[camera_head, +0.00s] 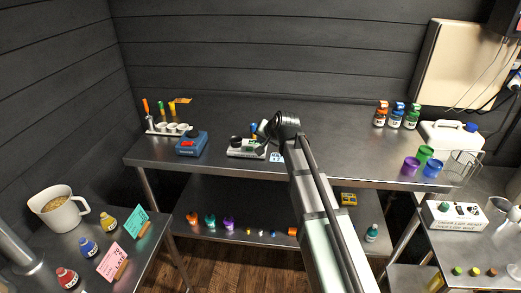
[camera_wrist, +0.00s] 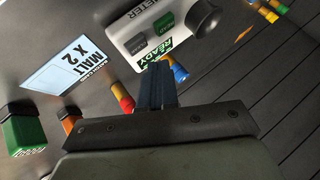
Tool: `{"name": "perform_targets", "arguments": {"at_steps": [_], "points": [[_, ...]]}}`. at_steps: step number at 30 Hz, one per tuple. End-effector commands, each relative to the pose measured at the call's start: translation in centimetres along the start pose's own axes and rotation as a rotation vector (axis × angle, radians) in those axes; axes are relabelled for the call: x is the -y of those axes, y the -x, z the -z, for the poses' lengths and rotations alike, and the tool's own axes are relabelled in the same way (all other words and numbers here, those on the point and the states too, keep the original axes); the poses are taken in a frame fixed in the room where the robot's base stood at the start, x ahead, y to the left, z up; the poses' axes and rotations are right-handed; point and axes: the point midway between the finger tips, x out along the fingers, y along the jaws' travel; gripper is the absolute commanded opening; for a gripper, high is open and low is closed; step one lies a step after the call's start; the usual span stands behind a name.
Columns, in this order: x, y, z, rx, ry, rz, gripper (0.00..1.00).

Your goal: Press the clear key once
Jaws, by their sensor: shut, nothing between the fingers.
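The white meter (camera_head: 243,150) stands on the steel bench, and it fills the top of the wrist view (camera_wrist: 125,22). In the wrist view it has a dark green key (camera_wrist: 165,20), a grey key (camera_wrist: 137,41), a green display reading READY (camera_wrist: 154,53) and a round black part (camera_wrist: 206,17). The key lettering is too small to tell which is the clear key. My gripper (camera_wrist: 157,68) is shut and empty, its fingertips overlapping the display's lower edge in the picture; contact cannot be told. In the head view my arm partly hides the meter's right side.
A card reading MALT X 2 (camera_wrist: 68,65) is beside the meter. A green-topped item (camera_wrist: 24,131) and small coloured items are near my fingers in the wrist view. A blue device (camera_head: 191,143) stands left of the meter.

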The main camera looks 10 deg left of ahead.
Motion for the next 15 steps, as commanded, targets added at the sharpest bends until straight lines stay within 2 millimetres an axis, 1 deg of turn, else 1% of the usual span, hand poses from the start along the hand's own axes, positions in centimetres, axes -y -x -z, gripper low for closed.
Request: {"name": "perform_targets", "arguments": {"at_steps": [15], "points": [[2.0, 2.7, 2.0, -0.001, 0.0, 0.001, 0.0]]}}
